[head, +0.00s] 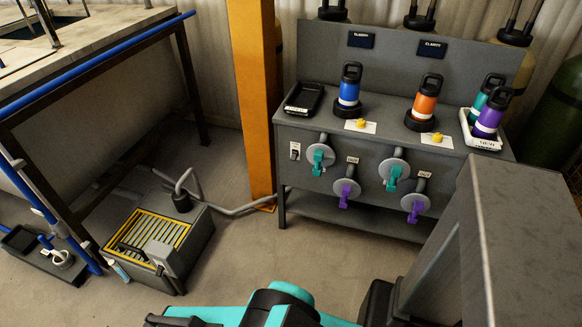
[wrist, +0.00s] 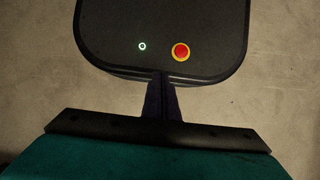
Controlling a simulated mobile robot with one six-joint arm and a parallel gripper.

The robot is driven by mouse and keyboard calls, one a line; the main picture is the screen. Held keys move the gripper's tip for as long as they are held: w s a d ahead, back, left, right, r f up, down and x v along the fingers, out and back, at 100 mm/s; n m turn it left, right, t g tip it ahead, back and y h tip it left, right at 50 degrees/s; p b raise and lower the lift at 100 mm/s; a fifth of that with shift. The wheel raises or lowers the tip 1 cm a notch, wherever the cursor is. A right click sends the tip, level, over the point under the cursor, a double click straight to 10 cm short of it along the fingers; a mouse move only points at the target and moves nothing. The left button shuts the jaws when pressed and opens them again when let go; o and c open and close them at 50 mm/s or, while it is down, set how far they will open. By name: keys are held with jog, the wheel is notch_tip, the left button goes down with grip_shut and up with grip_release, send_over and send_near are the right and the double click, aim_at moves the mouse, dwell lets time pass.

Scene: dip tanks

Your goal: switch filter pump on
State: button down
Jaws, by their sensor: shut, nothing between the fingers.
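A grey floor unit (head: 202,238) with a yellow-barred grille (head: 152,236) stands at the left in the head view. It looks like the filter pump, but I read no label on it. A black fitting with a hose (head: 235,211) sits at its back, and a small grey box (head: 163,258) is at its front corner. A small pale switch plate (head: 294,151) is on the bench front; what it controls and its position are too small to tell. My gripper (wrist: 162,76) is shut and empty in the wrist view, away from these things.
A grey bench (head: 330,196) carries blue, orange, teal and purple-banded handled tools. Teal and purple valve handles stick out of its front. An orange post (head: 256,95) stands between bench and worktable (head: 75,60). Open floor lies before the unit. The wrist view shows my base beneath the gripper.

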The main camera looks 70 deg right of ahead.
jog(key=w+d+n+t+h+b, duration=0.1)
jog(key=w+d+n+h+b, duration=0.25)
jog(key=d, duration=0.85)
jog(key=w+d+t+h+b, duration=0.2)
jog(key=w+d+h+b, duration=0.3)
jog(key=d, duration=0.8)
jog(key=w+d+n+t+h+b, duration=0.1)
jog(key=w+d+n+b, duration=0.15)
jog(key=d+b, duration=0.65)
jog(key=s+d+r+n+h+b, duration=0.1)
jog(key=d+r+n+h+b, duration=0.2)
jog(key=d, duration=0.8)
jog(key=s+d+r+n+h+b, duration=0.15)
jog(key=d+r, duration=0.25)
jog(key=d, duration=0.6)
jog(key=s+d+r+n+t+h+b, duration=0.2)
jog(key=s+d+r+n+h+b, duration=0.3)
jog(key=d, duration=0.8)
jog(key=s+r+n+b, duration=0.3)
jog(key=r+b, duration=0.2)
jog(key=shift+s+d+h, duration=0.35)
jog(key=shift+h, duration=0.05)
jog(key=shift+d, duration=0.2)
